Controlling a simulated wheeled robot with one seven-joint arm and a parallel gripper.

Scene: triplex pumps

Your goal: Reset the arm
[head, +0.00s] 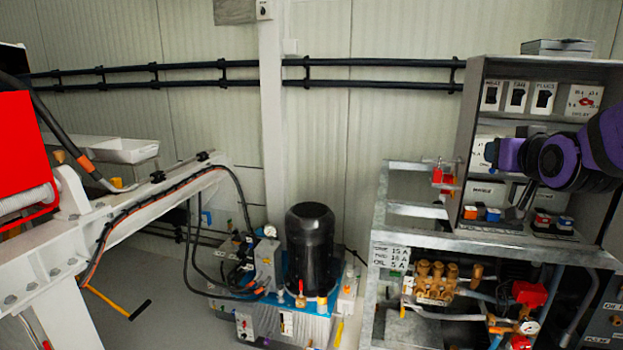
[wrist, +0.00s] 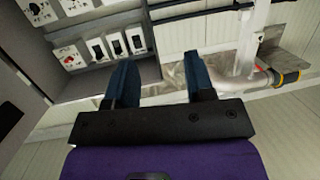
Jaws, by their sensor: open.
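My gripper (wrist: 159,62) shows in the wrist view as a black crossbar with two dark blue fingers. The fingers are spread well apart with nothing between them. Beyond them are a grey panel edge and a pale wall. In the head view, my purple and black arm (head: 560,160) is bent at the right, in front of the grey switch cabinet (head: 466,130). The gripper's fingers cannot be made out clearly there. I cannot tell whether any part of the arm touches the cabinet.
Switch plates (wrist: 97,48) lie close to the fingers' left in the wrist view. A metal frame (head: 383,215) with brass valves (head: 437,280) stands below the cabinet. A black motor (head: 310,245) and a white beam (head: 150,215) are further left. Some wall space between is clear.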

